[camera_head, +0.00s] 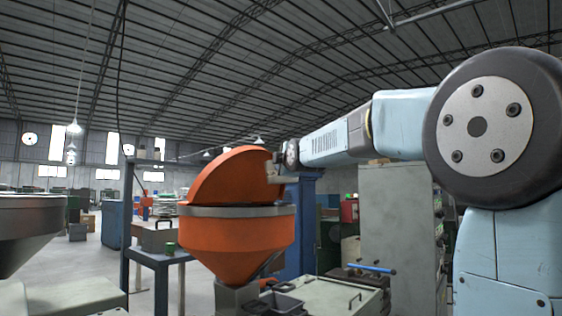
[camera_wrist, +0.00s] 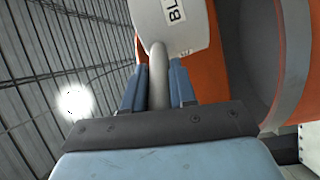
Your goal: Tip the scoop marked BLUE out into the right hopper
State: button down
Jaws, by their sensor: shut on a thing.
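The right hopper (camera_head: 240,240) is an orange cone with a grey rim and an upright curved orange hood (camera_head: 228,180) above it. My gripper (camera_head: 274,168) is at the hood's right side, above the rim. In the wrist view my gripper (camera_wrist: 157,85) is shut on the grey handle of the scoop (camera_wrist: 195,30), a pale body with a white label on which only "BL" shows. The wrist picture lies on its side, with the roof at left. The hopper's grey rim (camera_wrist: 291,80) and dark opening show right of the scoop. The scoop's mouth and contents are hidden.
A grey hopper (camera_head: 35,232) stands at the left edge. A dark-blue table (camera_head: 153,258) with a grey box is behind, between the hoppers. A grey cabinet (camera_head: 400,215) and a bench top with a blue-handled tool (camera_head: 371,268) are at right.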

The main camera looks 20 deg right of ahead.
jog(key=shift+f+m, duration=0.15)
jog(key=shift+m, duration=0.45)
jog(key=shift+r, duration=2.55)
